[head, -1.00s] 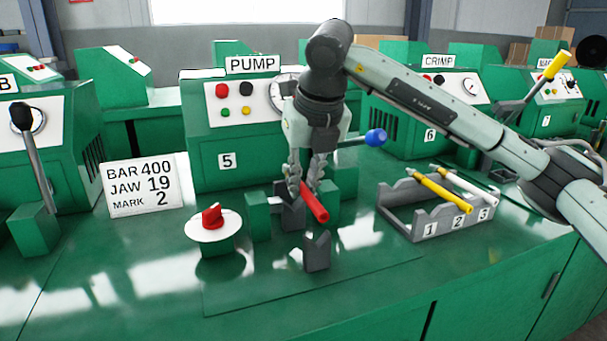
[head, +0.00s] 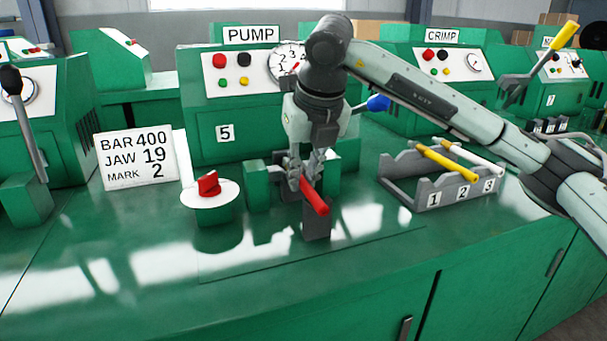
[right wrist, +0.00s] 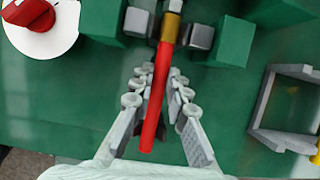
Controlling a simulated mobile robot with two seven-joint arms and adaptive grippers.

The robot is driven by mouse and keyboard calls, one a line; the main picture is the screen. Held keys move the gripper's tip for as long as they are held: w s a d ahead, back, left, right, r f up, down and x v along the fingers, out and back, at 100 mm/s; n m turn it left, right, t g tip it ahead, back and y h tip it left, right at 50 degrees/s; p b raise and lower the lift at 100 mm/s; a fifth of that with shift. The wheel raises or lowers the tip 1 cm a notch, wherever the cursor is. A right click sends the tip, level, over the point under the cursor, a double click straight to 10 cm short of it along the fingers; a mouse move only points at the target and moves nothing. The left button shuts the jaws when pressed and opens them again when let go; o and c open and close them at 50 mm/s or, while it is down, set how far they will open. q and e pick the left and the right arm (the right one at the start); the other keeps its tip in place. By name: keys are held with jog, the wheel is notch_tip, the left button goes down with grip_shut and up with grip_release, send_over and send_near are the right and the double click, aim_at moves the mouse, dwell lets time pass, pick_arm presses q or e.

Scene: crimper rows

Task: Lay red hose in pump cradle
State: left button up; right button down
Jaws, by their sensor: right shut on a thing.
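The red hose (head: 315,198) is in my right gripper (head: 306,174), shut on it in front of the pump machine. The hose slants down toward the front, its near end over the notched grey front post (head: 317,228) of the pump cradle. I cannot tell whether it touches the post. In the right wrist view the hose (right wrist: 153,112) runs between the fingers (right wrist: 160,76). Its brass end (right wrist: 172,7) lies beyond, between two grey blocks (right wrist: 203,36) on green supports. The gripper hides much of the cradle's rear in the head view. My left gripper is not in view.
A red knob on a white disc (head: 224,195) stands left of the cradle. A grey rack (head: 407,200) with a yellow and a white hose stands to the right. The sign (head: 136,160) reads BAR 400, JAW 19, MARK 2. The front bench top is clear.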

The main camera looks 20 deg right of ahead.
jog(key=c, duration=1.4)
grip_release()
jog(key=v, duration=1.2)
